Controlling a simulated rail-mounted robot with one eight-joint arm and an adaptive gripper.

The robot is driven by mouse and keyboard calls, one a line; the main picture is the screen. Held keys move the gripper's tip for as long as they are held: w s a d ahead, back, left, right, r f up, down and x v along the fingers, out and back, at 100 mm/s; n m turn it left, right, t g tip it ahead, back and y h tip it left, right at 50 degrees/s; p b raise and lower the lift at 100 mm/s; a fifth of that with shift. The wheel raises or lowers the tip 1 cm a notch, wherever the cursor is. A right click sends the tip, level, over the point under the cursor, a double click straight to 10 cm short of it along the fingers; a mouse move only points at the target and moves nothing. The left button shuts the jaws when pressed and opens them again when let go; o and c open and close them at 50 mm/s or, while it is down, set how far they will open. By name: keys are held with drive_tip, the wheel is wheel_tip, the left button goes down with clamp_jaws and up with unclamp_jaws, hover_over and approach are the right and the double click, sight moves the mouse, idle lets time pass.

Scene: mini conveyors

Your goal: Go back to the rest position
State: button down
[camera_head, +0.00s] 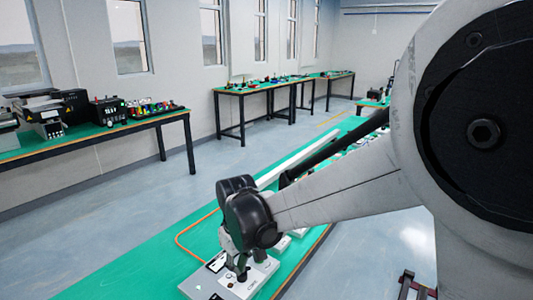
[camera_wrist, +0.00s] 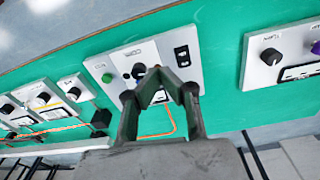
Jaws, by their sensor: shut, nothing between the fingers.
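My gripper (camera_head: 240,272) points down at a white control panel (camera_head: 200,285) near the front end of the long green table (camera_head: 135,270). In the wrist view my gripper (camera_wrist: 158,72) is shut and empty, its two fingertips together in front of the panel (camera_wrist: 128,60). A green button (camera_wrist: 107,77), a black knob (camera_wrist: 139,70) and a black switch block (camera_wrist: 182,56) show on the panel. The fingertips lie close to the knob in the picture; I cannot tell whether they touch it.
More panels with knobs stand to the left (camera_wrist: 45,98) and right (camera_wrist: 285,50) in the wrist view. An orange cable (camera_head: 178,238) runs over the green table. A side table (camera_head: 90,140) with machines stands at the left wall. Grey floor between is clear.

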drive_tip(key=s+d+r+m+t, duration=0.2)
drive_tip(key=s+d+r, duration=0.25)
drive_tip(key=d, duration=0.35)
drive_tip(key=s+d+r+m+t, duration=0.1)
drive_tip(key=s+d+r+m, duration=0.2)
drive_tip(key=d+r, duration=0.4)
drive_tip(key=s+d+m+t, duration=0.3)
drive_tip(key=s+d+m, duration=0.1)
drive_tip(key=s+d, duration=0.6)
drive_tip(key=d, duration=0.3)
drive_tip(key=shift+s+r, duration=0.2)
drive_tip(key=shift+s, duration=0.2)
